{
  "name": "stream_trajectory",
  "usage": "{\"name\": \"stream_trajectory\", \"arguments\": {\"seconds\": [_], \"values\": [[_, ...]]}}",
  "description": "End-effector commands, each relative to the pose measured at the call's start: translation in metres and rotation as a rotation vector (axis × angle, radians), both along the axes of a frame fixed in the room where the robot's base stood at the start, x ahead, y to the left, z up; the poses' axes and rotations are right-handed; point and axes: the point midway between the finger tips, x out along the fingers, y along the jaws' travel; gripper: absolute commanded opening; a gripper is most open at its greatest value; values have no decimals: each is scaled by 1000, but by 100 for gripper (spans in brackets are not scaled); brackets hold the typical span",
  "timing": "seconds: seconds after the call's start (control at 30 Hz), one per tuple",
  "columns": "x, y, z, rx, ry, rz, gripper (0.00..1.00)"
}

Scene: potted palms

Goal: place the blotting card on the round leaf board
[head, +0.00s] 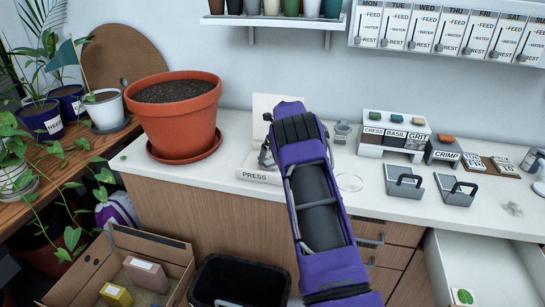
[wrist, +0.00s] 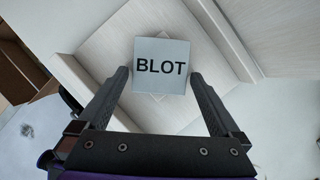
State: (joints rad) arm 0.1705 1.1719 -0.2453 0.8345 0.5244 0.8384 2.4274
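The blotting card is a grey square marked BLOT (wrist: 162,66). In the wrist view it lies flat to the camera, its side edges close against both fingertips. My gripper (wrist: 160,73) appears shut on it; any gap is very thin. Below the card is a pale square board (wrist: 110,48), turned at an angle to it. In the head view my purple arm reaches to the press (head: 257,177) and hides the gripper and card. A round brown board (head: 125,50) leans on the wall behind the pot; I cannot tell whether this is the leaf board.
A large terracotta pot (head: 180,120) stands left of the press. A clear ring (head: 350,182), grey holders (head: 404,182) and labelled boxes (head: 395,133) are to the right. An open drawer (head: 485,270) juts out at lower right. A dark bin (head: 240,283) stands below the counter.

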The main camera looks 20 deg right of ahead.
Motion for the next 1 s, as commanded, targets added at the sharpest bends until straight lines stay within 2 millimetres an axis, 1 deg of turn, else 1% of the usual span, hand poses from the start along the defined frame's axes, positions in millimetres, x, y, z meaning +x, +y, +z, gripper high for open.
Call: {"name": "stream_trajectory", "arguments": {"seconds": [0.2,0.33,0.47,0.7,0.8,0.9,1.0], "values": [[0,0,1,0,0,0,100],[-2,-1,9,-1,-1,0,100],[-9,-2,29,0,-3,0,100],[-29,-6,78,-1,-2,0,100],[-36,-7,93,-1,-2,0,100],[-41,-8,105,0,0,0,100],[-44,-8,111,0,0,1,100]]}}
